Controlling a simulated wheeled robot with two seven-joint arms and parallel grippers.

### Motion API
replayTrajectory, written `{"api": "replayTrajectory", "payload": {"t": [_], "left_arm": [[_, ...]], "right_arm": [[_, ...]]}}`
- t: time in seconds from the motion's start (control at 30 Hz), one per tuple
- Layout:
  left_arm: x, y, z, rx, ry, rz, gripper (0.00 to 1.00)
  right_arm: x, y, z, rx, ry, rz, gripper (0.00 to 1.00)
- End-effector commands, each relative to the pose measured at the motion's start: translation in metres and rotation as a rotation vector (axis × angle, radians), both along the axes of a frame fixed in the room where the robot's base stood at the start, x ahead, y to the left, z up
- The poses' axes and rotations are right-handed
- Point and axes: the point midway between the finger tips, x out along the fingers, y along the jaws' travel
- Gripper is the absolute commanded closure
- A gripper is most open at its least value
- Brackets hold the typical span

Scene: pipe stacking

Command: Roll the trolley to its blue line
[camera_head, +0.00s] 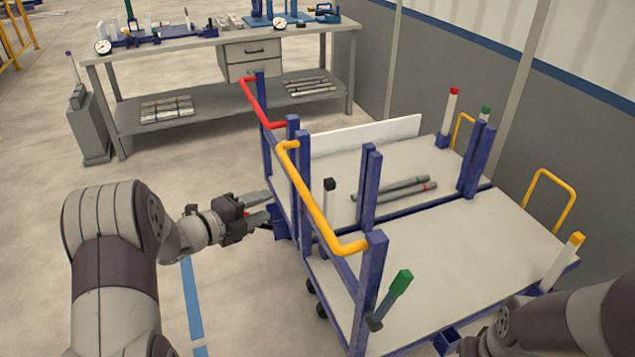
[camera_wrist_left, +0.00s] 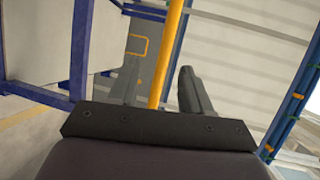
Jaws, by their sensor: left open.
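The trolley deck (camera_head: 480,240) is pale, with blue posts and a yellow push handle (camera_head: 318,215) at its left end. A second deck (camera_head: 400,155) with a red handle (camera_head: 258,105) stands right behind it. A blue line (camera_head: 191,300) is painted on the floor left of the trolley. My left gripper (camera_head: 268,206) is open and empty, just left of the handle end. In the left wrist view, a yellow bar (camera_wrist_left: 168,55) shows between the spread fingers (camera_wrist_left: 160,92), not clamped. My right arm shows at lower right; its gripper is out of view.
Two grey pipes (camera_head: 395,188) lie on the rear deck. A workbench (camera_head: 205,45) with tools and gauges stands at the back left, beside a grey bin (camera_head: 90,125). A grey wall (camera_head: 600,150) closes the right side. The floor at left is clear.

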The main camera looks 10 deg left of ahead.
Motion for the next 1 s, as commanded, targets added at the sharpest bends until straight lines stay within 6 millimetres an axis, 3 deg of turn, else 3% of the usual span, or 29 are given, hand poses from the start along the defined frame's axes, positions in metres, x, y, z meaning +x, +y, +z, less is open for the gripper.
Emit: {"api": "replayTrajectory", "payload": {"t": [0.17, 0.43, 0.6, 0.97, 1.0], "left_arm": [[0.014, -0.013, 0.001, 0.030, -0.041, -0.023, 0.52], [0.071, -0.051, -0.012, 0.027, -0.038, -0.022, 0.52], [0.095, -0.066, -0.017, 0.027, -0.037, -0.018, 0.52], [0.104, -0.071, -0.019, 0.027, -0.037, -0.016, 0.52], [0.104, -0.071, -0.019, 0.027, -0.037, -0.016, 0.61]], "right_arm": [[0.000, 0.000, 0.002, 0.000, 0.000, 0.000, 1.00], [0.000, 0.000, 0.007, 0.000, 0.000, 0.000, 1.00], [0.000, 0.000, 0.009, 0.000, 0.000, 0.000, 1.00], [0.000, 0.000, 0.009, 0.000, 0.000, 0.000, 1.00], [0.000, 0.000, 0.009, 0.000, 0.000, 0.000, 1.00]]}}
